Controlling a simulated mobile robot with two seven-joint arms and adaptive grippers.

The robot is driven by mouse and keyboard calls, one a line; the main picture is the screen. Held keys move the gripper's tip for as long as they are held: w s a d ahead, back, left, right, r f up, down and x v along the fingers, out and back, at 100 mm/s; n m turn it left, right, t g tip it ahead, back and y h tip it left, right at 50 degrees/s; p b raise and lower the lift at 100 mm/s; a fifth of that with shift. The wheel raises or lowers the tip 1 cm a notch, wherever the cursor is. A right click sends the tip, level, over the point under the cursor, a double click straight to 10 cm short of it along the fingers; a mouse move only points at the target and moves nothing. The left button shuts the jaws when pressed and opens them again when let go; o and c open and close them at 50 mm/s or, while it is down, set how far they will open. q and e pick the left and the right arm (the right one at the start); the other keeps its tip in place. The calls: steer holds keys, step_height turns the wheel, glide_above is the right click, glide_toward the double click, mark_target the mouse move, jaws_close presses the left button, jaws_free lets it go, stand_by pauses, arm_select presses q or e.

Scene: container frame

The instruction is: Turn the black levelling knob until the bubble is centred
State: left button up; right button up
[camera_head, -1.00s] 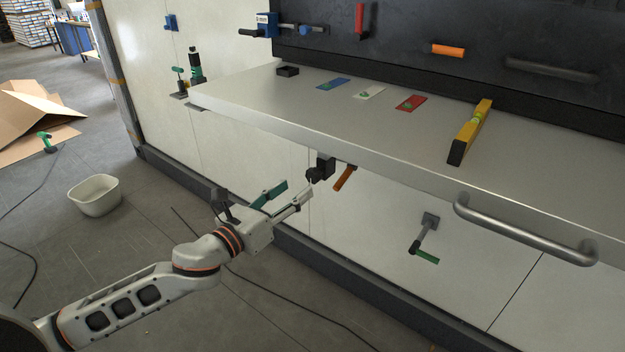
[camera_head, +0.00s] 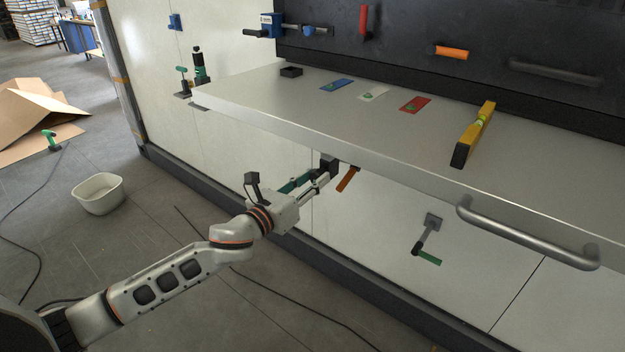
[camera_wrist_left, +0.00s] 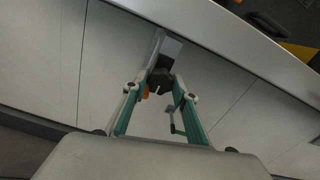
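The black levelling knob (camera_head: 329,165) hangs under the front edge of the grey worktop (camera_head: 260,108). My left gripper (camera_head: 316,178) has its fingertips at the knob, below the worktop. In the left wrist view, the knob (camera_wrist_left: 160,80) lies between the two green-sided fingertips, which stand apart on either side of it; I cannot tell whether they touch it. The yellow spirit level (camera_head: 472,138) lies on the worktop to the right, with a green vial; the bubble is too small to read. My right gripper is not in view.
An orange handle (camera_head: 348,178) hangs just right of the knob. A crank with a green grip (camera_head: 428,240) is on the panel below, and a grey bar handle (camera_head: 525,236) sticks out at the front right. Blue, white and red cards lie on the worktop.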

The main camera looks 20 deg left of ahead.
arm_select(q)
steer(key=shift+n, duration=0.3)
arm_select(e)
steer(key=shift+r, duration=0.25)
arm_select(q)
steer(key=n+p, duration=0.2)
steer(key=shift+r+n, duration=0.1)
steer(key=shift+n, duration=0.2)
steer(key=n+p, duration=0.1)
steer(key=n, duration=0.1)
steer(key=shift+n, duration=0.4)
steer(key=shift+n+p, duration=0.4)
steer(key=shift+n, duration=0.5)
steer(key=n, duration=0.8)
steer(key=shift+n, duration=1.4)
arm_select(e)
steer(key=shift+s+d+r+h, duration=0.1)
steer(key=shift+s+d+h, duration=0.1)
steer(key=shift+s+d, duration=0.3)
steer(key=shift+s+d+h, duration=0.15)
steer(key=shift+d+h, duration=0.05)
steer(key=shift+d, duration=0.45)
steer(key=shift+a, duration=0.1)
